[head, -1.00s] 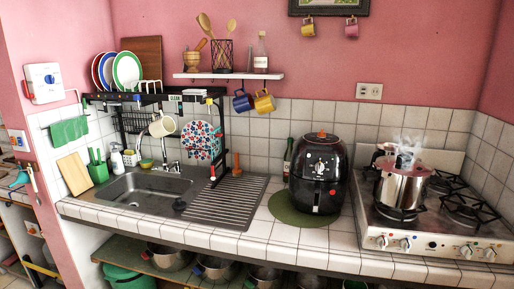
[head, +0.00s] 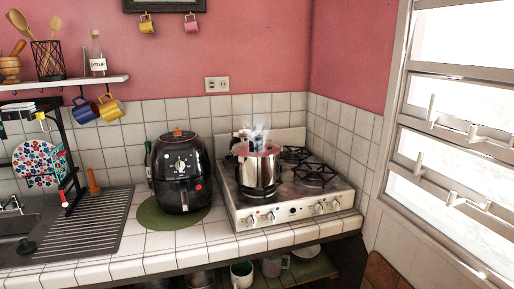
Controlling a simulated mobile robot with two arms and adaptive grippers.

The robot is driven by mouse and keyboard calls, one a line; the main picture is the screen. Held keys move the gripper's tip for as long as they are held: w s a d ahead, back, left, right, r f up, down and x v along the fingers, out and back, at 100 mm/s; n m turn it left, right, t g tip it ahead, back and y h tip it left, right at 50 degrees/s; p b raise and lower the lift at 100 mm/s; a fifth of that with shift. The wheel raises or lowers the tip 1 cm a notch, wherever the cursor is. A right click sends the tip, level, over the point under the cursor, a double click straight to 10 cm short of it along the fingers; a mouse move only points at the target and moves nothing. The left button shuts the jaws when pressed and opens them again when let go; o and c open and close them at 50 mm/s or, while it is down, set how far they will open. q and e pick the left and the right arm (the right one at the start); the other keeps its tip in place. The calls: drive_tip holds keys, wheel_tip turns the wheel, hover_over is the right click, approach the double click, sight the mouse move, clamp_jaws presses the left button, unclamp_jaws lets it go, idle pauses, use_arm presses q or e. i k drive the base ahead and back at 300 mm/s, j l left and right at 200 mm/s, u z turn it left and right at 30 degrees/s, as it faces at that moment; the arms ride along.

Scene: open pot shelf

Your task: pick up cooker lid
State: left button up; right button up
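A shiny metal pot (head: 260,173) stands upright on the front left of the stove (head: 292,212) in the head view, with white steam above it. Its top has a pinkish, shiny surface; I cannot tell whether this is a lid or a reflection. A dark handle-like part shows at its upper left. No separate cooker lid can be made out clearly. Neither of my grippers is in view.
A black rounded appliance (head: 181,178) stands on a green round mat (head: 150,214) left of the stove. A ridged drainboard (head: 85,225) lies farther left. A louvred window (head: 455,130) is at the right. A lower shelf (head: 312,268) holds cookware and cups.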

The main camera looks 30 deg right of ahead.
sight(242, 149)
drive_tip(key=i+l, duration=0.1)
drive_tip(key=i, duration=0.2)
drive_tip(key=i+l, duration=0.1)
drive_tip(key=i, duration=0.25)
drive_tip(key=i+z, duration=0.15)
drive_tip(key=z, duration=0.25)
drive_tip(key=i+z, duration=0.2)
drive_tip(key=z, duration=0.2)
drive_tip(key=i+z, duration=0.15)
drive_tip(key=z, duration=0.25)
